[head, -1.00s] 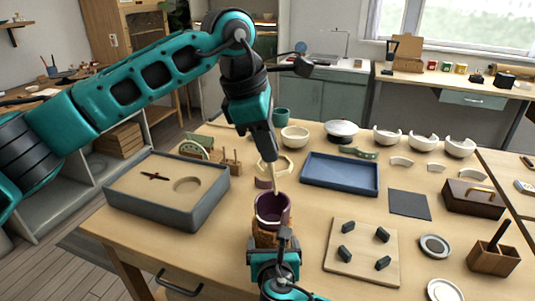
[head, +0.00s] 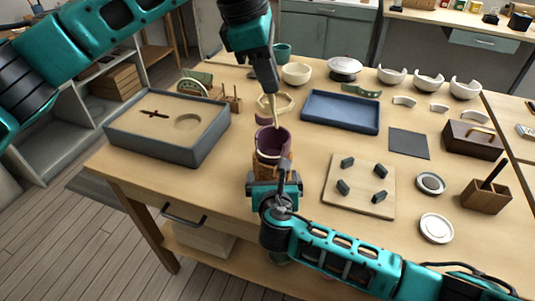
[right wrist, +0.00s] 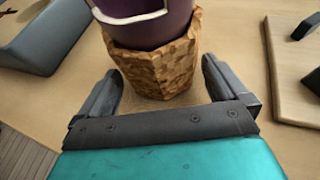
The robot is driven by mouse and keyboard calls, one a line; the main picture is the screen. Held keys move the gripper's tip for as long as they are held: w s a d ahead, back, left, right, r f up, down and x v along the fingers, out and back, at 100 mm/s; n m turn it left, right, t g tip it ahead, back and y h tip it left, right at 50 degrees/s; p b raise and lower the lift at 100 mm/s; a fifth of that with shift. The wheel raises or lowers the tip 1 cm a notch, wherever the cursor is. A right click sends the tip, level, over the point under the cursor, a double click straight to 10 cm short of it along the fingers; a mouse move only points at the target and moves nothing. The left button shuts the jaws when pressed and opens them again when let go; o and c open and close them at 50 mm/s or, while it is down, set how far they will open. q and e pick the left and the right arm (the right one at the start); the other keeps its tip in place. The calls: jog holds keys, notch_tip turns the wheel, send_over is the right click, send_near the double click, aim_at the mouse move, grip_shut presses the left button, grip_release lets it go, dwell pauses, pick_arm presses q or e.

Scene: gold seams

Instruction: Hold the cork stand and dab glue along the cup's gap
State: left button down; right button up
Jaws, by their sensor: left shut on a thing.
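The dark purple cup (head: 272,141) sits in the rough brown cork stand (head: 262,168) near the table's front edge. In the right wrist view the cup (right wrist: 150,32) shows a pale edge along its rim, and the cork stand (right wrist: 158,68) is just below it. My left gripper (head: 267,90) is shut on a pale pointed stick (head: 272,112), pointing down, its tip close to the cup's far rim; contact cannot be told. My right gripper (right wrist: 162,85) is open, with one finger on each side of the cork stand and the stand between them.
A grey box (head: 170,140) stands at the left, a blue tray (head: 340,112) behind right. A pegged wooden board (head: 345,205) lies right of the stand, above my right forearm in the picture. White bowls, a brown case (head: 474,140) and discs are farther right.

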jog(key=shift+s, duration=0.1)
jog(key=v, duration=1.1)
jog(key=shift+s+r, duration=0.15)
jog(key=shift+s, duration=0.25)
